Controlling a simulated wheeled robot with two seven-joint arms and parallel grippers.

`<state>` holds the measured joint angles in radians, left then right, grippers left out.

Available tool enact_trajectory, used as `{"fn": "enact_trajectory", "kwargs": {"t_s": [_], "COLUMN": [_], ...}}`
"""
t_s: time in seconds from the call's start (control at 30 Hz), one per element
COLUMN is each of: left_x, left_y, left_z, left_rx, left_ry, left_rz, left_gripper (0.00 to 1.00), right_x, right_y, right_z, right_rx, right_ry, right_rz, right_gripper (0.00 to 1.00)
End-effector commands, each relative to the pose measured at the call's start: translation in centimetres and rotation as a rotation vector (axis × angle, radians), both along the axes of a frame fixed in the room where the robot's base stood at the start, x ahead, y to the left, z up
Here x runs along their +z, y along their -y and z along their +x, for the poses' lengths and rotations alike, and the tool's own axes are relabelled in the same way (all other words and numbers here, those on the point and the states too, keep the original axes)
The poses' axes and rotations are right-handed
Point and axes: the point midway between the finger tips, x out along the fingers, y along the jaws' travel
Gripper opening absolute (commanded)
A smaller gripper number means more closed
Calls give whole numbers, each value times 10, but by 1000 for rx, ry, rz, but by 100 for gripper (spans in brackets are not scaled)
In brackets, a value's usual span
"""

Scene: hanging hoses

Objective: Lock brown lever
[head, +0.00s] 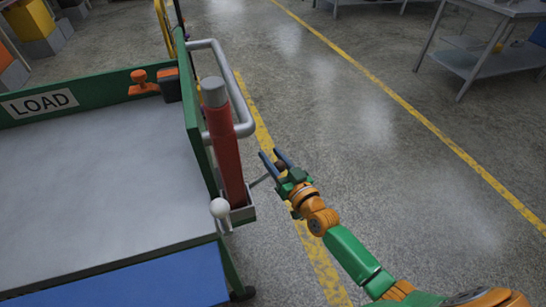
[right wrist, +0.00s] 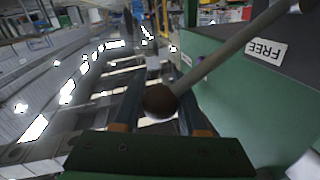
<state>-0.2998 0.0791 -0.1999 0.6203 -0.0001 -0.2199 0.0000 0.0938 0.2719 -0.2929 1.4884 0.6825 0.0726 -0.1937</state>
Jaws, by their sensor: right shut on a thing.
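The brown lever is a thin grey rod with a dark brown ball knob (head: 280,167) at its end. It juts to the right from the foot of the red post at the cart's right side, low and slightly raised. My right gripper (head: 272,156) is shut on the knob, with its dark fingers on either side. In the right wrist view the brown knob (right wrist: 160,100) sits between the fingers (right wrist: 160,88), and the rod runs up to the right. A second lever with a white ball knob (head: 220,208) stands at the post's near side. My left gripper is not in view.
The red post (head: 224,145) with a grey cap stands beside the cart's grey handrail (head: 240,90). The green-edged cart (head: 90,175) fills the left. An orange handle (head: 143,83) sits on its back edge. The floor to the right is clear, with a metal table (head: 480,55) far back.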

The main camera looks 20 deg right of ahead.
Motion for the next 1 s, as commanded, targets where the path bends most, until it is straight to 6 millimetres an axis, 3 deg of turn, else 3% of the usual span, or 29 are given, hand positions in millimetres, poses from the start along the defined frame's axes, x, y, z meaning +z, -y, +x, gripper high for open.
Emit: {"fn": "enact_trajectory", "kwargs": {"t_s": [0.57,0.77,1.0], "left_x": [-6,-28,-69], "left_y": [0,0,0], "left_z": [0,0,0], "left_rx": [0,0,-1], "left_ry": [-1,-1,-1], "left_rz": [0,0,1], "left_gripper": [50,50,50], "right_x": [-5,-21,-49], "right_y": [1,8,18], "right_z": [0,0,0], "right_rx": [1,1,1], "right_ry": [-2,-7,-12], "right_rz": [19,109,312], "right_gripper": [0,0,0]}}
